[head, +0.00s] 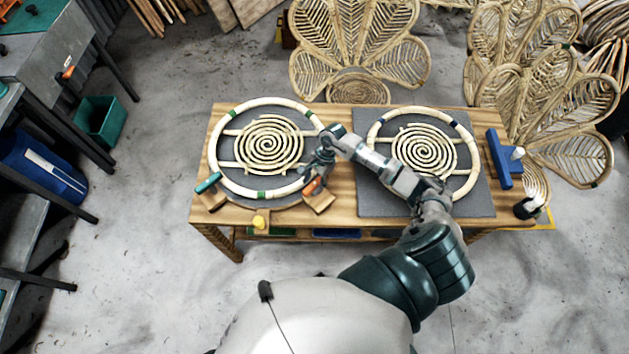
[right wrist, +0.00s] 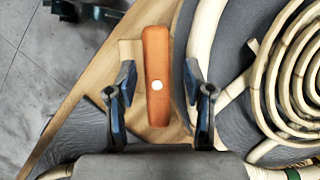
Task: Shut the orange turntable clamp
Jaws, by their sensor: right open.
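The orange turntable clamp (head: 312,187) sits on a wooden block at the front right edge of the left round rattan frame (head: 216,160). In the right wrist view the clamp (right wrist: 157,105) is a long orange bar with a white dot, running lengthwise between my fingers. My right gripper (head: 319,170) is over the clamp, and in the right wrist view its two fingers (right wrist: 158,82) are spread, one on each side of the bar with visible gaps. Its height above the clamp is hard to tell. My left gripper is not in view.
A teal clamp (head: 208,183) and a yellow knob (head: 260,220) sit along the left frame's front. A second rattan frame (head: 459,190) lies on a grey mat (head: 380,207) under my right arm. A blue tool (head: 499,160) stands at the table's right end.

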